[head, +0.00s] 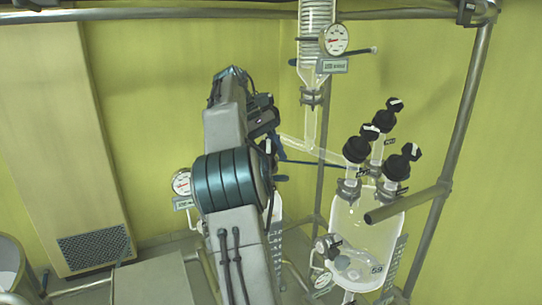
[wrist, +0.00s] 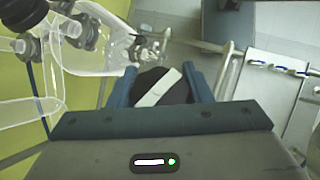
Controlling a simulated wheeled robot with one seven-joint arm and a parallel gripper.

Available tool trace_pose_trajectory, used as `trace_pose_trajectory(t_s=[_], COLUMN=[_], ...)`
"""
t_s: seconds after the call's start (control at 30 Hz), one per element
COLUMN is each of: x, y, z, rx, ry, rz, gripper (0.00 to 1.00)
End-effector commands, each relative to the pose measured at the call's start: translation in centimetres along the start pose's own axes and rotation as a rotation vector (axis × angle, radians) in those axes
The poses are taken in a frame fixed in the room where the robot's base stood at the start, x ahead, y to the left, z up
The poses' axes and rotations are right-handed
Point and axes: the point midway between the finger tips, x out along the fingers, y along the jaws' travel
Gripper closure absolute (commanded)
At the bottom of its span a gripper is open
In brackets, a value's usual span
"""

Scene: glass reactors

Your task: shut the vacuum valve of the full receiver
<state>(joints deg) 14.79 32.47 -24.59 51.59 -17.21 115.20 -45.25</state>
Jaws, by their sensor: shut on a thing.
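My gripper (wrist: 160,88) is shut on a black valve knob (wrist: 150,84) with a white bar across its top. The bar lies diagonally between the two blue fingers in the wrist view. In the head view my arm hides the fingers and this knob. A glass receiver (head: 275,207) shows only in part behind my arm, with a scale beside it. A second glass receiver (head: 345,222) stands to the right, with several black valve knobs (head: 357,150) above it, apart from my arm.
A glass column with a round gauge (head: 334,39) stands behind, and a slanting glass tube (head: 310,149) runs down to the right receiver. Another gauge (head: 181,182) is left of my arm. A metal frame post (head: 462,120) and stub rail (head: 405,204) stand at right.

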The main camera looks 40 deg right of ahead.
Motion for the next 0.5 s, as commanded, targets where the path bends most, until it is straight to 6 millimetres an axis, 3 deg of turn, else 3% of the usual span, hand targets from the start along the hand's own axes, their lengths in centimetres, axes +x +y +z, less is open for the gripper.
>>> trace_pose_trajectory(t_s=[0.2,0.23,0.3,0.5], x=[0.16,0.16,0.16,0.09], y=[-0.02,-0.02,-0.02,-0.01], z=[-0.08,-0.09,-0.08,-0.05], rx=[0.0,0.0,0.0,-0.001], ry=[-0.004,-0.004,-0.003,-0.002], rz=[-0.002,-0.002,-0.002,0.0], gripper=[0.78,0.52,0.33,0.33])
